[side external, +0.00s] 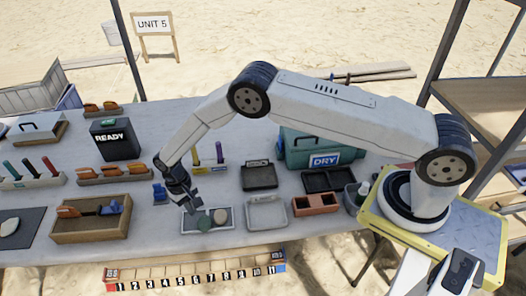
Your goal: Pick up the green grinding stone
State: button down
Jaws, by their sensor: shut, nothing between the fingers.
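The green grinding stone (203,224) is a small dark-green round piece in the left part of a shallow light-rimmed tray (230,227) near the table's front edge. A beige round stone (220,216) lies to its right in the same tray. My gripper (198,207) points down just above the tray, close over the green stone. It is shut and empty. Whether its tips touch the green stone cannot be told at this size, and the fingers partly hide the tray's left side.
A pale grey empty tray (267,213) and an orange-brown divided box (315,204) stand to the right. A black READY box (115,139) and a teal DRY case (305,149) stand farther back.

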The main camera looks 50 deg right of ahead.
aim_at(204, 222)
jog(key=shift+s+a, duration=0.1)
jog(key=shift+s, duration=0.8)
jog(key=shift+s, duration=0.15)
jog(key=shift+s+a, duration=0.2)
jog(key=shift+s, duration=2.25)
jog(key=shift+s+a, duration=0.15)
jog(key=shift+s, duration=2.25)
jog(key=shift+w, duration=0.15)
jog(key=shift+w+d, duration=0.15)
jog(key=shift+w, duration=1.25)
jog(key=v, duration=1)
jog(key=shift+w, duration=0.45)
grip_release()
